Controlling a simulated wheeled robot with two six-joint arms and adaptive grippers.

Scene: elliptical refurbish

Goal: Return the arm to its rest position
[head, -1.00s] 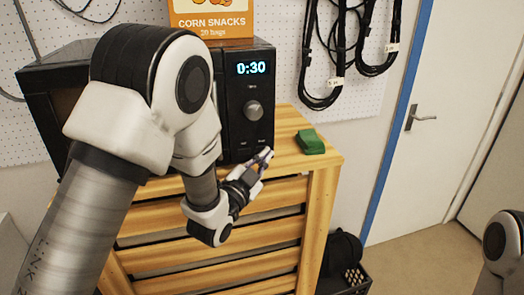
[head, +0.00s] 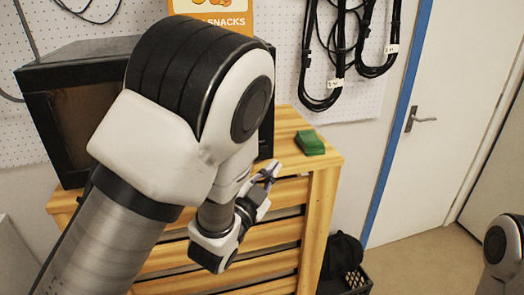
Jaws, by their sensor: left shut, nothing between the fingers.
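My left arm comes in from the lower left and covers the middle of the head view. My left gripper (head: 266,178) is at the front edge of the wooden cabinet (head: 325,175), close before its top slats. Its fingers are shut with nothing between them. My right gripper is not in view; only a part of my right arm shows at the lower right edge.
A black microwave (head: 60,120) stands on the cabinet, its front panel mostly hidden by my arm. An orange corn snacks box (head: 238,12) is on top of it. A green block (head: 309,142) lies at the cabinet's right. A black crate (head: 350,280) stands on the floor. Cables (head: 322,85) hang on the wall.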

